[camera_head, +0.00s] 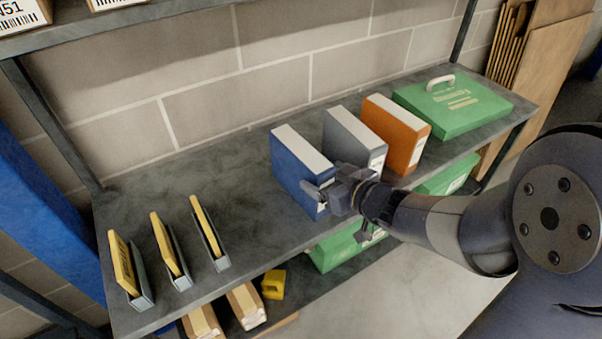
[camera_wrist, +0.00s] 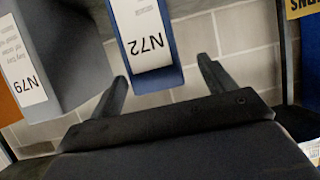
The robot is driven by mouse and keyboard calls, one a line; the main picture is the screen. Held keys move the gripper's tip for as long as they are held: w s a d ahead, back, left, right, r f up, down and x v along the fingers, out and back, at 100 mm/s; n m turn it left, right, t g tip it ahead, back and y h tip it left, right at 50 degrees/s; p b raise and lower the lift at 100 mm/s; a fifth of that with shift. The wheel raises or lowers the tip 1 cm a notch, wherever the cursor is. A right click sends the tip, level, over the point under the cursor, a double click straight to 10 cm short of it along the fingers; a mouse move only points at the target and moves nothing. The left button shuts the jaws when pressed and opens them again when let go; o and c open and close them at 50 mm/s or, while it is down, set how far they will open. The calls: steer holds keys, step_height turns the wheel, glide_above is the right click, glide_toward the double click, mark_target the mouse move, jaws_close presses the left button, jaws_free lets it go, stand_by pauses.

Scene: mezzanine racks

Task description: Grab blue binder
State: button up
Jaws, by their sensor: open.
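The blue binder (camera_head: 296,172) stands upright on the grey shelf, leftmost of three binders, with its white top showing. In the wrist view the blue binder (camera_wrist: 177,72) shows its spine with a white label reading N72. My gripper (camera_head: 330,198) is at the front of the blue binder, near its spine edge. In the wrist view my gripper (camera_wrist: 162,75) is open, one finger on each side of the blue binder's spine. I cannot tell whether the fingers touch it.
A grey binder (camera_head: 352,143), labelled N79 in the wrist view (camera_wrist: 60,55), stands close beside it. Beyond are an orange binder (camera_head: 397,135) and a green case (camera_head: 455,107). Yellow items in grey holders (camera_head: 171,250) stand left. The shelf (camera_head: 245,195) between is clear.

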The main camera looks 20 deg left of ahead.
mark_target(301, 172)
steer(key=shift+b+x, duration=0.3)
steer(key=shift+x, duration=2.4)
steer(key=shift+w+d, duration=0.15)
steer(key=shift+c, duration=0.4)
